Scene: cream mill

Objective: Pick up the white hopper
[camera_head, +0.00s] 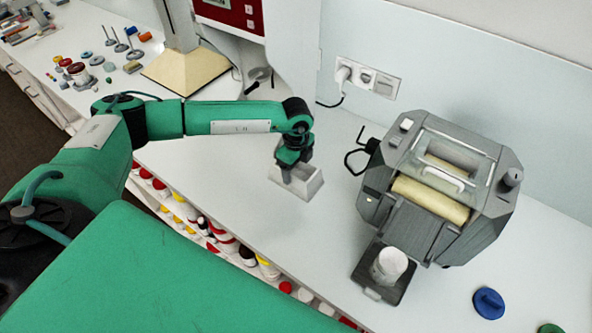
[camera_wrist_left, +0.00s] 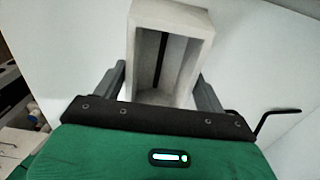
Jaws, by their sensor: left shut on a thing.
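The white hopper (camera_head: 305,185) is a small open-topped box with thick walls, on or just above the white counter, left of the grey mill. I cannot tell whether it touches the counter. My left gripper (camera_head: 296,172) reaches down to it and is shut on it. In the left wrist view the hopper (camera_wrist_left: 172,18) sits between the two dark fingers of the gripper (camera_wrist_left: 160,85), one on each side, and its hollow inside with a dark slot shows. My right gripper is not in view.
The grey mill (camera_head: 400,227) with cream rollers stands to the right. A white jar (camera_head: 389,265) stands on its front tray (camera_head: 371,292). A blue lid (camera_head: 488,303) lies at the front right. Shelves of bottles (camera_head: 222,236) run below the counter edge. A wall socket (camera_head: 366,77) with a plug is behind.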

